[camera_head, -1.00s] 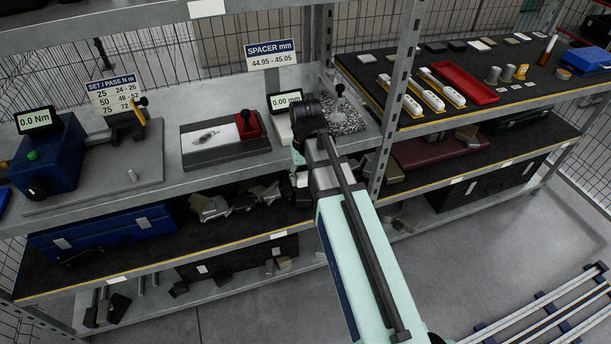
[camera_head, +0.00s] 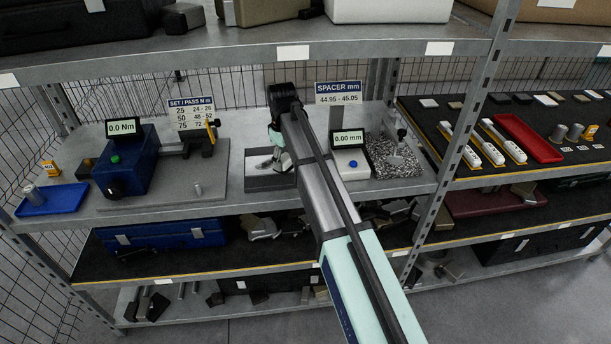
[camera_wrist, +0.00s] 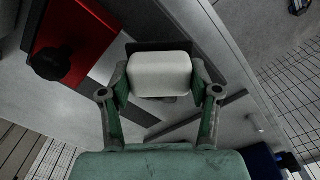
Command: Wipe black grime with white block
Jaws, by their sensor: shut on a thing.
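My gripper (camera_wrist: 160,82) is shut on a white block (camera_wrist: 159,74), with one green finger on each side of it in the wrist view. In the head view, my gripper (camera_head: 276,136) is over the dark plate (camera_head: 262,183) with the pale strip (camera_head: 258,162). The arm covers the right part of this plate. Black grime (camera_head: 264,165) shows in part on the pale strip. In the wrist view the block hides much of what lies beneath it, and I cannot tell whether it touches the strip.
A red block with a black knob (camera_wrist: 70,40) is close by in the wrist view. The blue torque tester (camera_head: 130,165) stands to the left, and the spacer gauge (camera_head: 350,160) to the right. A shelf (camera_head: 240,42) runs above the bench.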

